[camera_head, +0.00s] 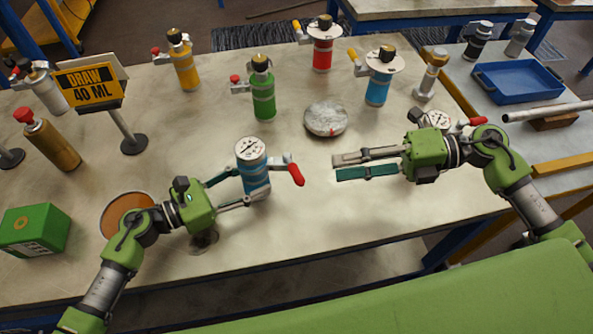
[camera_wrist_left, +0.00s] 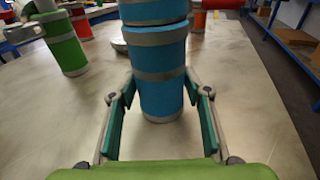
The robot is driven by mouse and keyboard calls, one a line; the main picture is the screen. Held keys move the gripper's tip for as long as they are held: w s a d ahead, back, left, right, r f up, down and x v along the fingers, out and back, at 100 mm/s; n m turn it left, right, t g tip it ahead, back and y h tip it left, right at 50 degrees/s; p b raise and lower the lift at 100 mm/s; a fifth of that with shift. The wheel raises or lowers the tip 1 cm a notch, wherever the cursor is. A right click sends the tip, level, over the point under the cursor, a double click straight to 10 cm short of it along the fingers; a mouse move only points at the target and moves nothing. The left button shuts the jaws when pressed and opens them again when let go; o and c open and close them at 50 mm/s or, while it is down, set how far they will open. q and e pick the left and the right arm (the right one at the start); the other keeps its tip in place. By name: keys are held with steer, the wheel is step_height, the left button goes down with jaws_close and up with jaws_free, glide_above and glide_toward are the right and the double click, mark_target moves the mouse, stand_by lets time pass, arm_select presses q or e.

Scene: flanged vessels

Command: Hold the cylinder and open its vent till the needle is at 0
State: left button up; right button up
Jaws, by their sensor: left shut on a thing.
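A blue cylinder (camera_head: 257,180) stands upright on the front part of the table, with a white dial gauge (camera_head: 250,151) on top. Its needle is too small to read. A vent with a red handle (camera_head: 296,175) sticks out to the right. My left gripper (camera_head: 257,188) is shut on the cylinder's body. In the left wrist view its fingers flank the blue cylinder (camera_wrist_left: 160,85); the top is cut off. My right gripper (camera_head: 338,167) is open and empty, pointing left, a little right of the red handle.
A green cylinder (camera_head: 263,95), a yellow one (camera_head: 184,65), a red one (camera_head: 322,52) and another blue one (camera_head: 377,90) stand behind. A round grey disc (camera_head: 326,118) lies near the middle. A "DRAW 40 ML" sign (camera_head: 88,84) stands left. A green box (camera_head: 35,230) sits front left.

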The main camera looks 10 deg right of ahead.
mark_target(296, 174)
steer(key=x, duration=1)
steer(key=shift+w+a+r, duration=0.1)
steer(key=shift+a, duration=0.15)
jaws_close()
